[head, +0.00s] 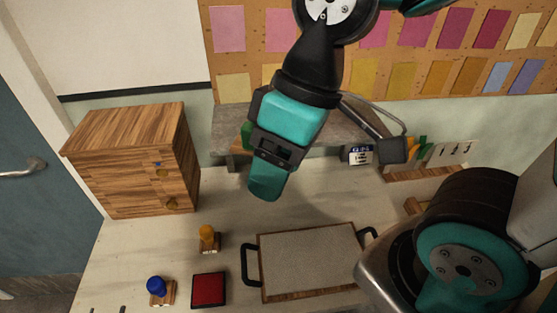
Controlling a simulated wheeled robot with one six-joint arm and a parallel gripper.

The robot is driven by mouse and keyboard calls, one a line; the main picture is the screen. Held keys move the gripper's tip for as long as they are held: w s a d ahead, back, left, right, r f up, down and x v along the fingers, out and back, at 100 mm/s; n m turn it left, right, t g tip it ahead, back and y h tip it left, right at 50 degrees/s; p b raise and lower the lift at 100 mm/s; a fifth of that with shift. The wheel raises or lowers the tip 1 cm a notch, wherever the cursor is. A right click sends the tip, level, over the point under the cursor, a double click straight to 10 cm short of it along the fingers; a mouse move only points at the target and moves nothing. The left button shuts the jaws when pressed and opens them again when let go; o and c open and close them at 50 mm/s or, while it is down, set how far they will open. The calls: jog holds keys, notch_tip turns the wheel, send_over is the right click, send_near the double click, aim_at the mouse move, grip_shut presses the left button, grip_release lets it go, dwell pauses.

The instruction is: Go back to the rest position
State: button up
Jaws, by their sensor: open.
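My gripper (266,183) hangs in the upper middle of the head view, pointing down and a little left. It is open, with nothing seen in it. Only one teal fingertip shows clearly; the other is hidden from this angle. The gripper appears above the back of the pale table (215,268), in front of a grey shelf (232,122), and apart from the objects on the table. A dark bracket-like part with a thin cable is beside it on the right.
A wooden drawer cabinet (130,165) stands at back left. A handled tray (310,262), red pad (209,290), orange-topped piece (208,238) and blue-topped piece (157,288) are in front. Numbered cards (452,153) stand at back right. A green object (246,136) is partly hidden behind my gripper.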

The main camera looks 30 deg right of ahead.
jog(key=shift+s+a, duration=0.1)
jog(key=shift+s, duration=0.3)
jog(key=shift+f, duration=0.15)
notch_tip(320, 180, down, 5)
jog(key=b, duration=0.5)
jog(key=shift+f, duration=0.15)
